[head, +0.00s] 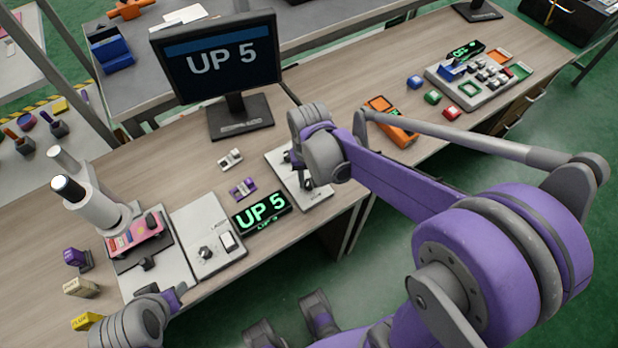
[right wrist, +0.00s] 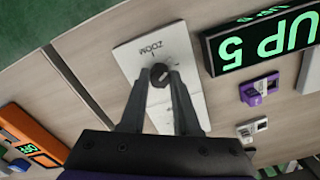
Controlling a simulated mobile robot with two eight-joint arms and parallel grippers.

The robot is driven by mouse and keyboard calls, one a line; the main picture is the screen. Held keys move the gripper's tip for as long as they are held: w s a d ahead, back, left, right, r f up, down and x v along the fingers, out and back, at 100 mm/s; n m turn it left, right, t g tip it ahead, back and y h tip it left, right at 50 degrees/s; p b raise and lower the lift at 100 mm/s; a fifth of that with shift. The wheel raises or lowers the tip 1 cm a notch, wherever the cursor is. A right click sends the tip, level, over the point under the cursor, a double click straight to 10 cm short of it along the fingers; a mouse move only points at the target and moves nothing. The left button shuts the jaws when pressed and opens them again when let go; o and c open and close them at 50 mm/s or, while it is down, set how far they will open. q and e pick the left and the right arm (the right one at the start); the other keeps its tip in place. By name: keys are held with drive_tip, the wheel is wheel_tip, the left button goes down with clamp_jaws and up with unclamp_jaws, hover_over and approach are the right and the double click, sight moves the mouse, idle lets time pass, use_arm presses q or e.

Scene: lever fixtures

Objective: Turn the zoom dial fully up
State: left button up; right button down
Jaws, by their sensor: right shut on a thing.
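The zoom dial (right wrist: 160,75) is a small dark knob on a pale plate (right wrist: 140,55) lettered ZOOM. In the right wrist view, the two fingers of my right gripper (right wrist: 160,86) are shut on the knob, one on each side. In the head view, the plate (head: 314,196) stands at the desk's front edge, with my right gripper (head: 296,163) over it and largely hiding the dial. A black display (head: 262,212) beside it reads UP 5 in green; it also shows in the right wrist view (right wrist: 262,42). My left gripper's fingers do not show.
A monitor (head: 219,58) behind also reads UP 5. Small purple (head: 243,188) and white (head: 230,159) fixtures stand nearby. Left is a plate with a knob and switch (head: 207,243). Right are an orange device (head: 392,122), coloured buttons (head: 432,97) and a control panel (head: 482,84).

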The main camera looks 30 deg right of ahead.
sight(309, 182)
drive_tip(key=m, duration=0.6)
drive_tip(key=shift+m, duration=0.3)
idle(0.4)
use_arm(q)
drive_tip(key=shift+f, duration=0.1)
use_arm(e)
drive_tip(key=c, duration=0.6)
unclamp_jaws()
drive_tip(key=shift+c, duration=0.2)
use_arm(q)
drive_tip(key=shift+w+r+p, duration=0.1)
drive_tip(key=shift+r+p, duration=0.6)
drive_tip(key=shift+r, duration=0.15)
use_arm(e)
wheel_tip(309, 182, up, 11)
drive_tip(key=shift+f, duration=0.1)
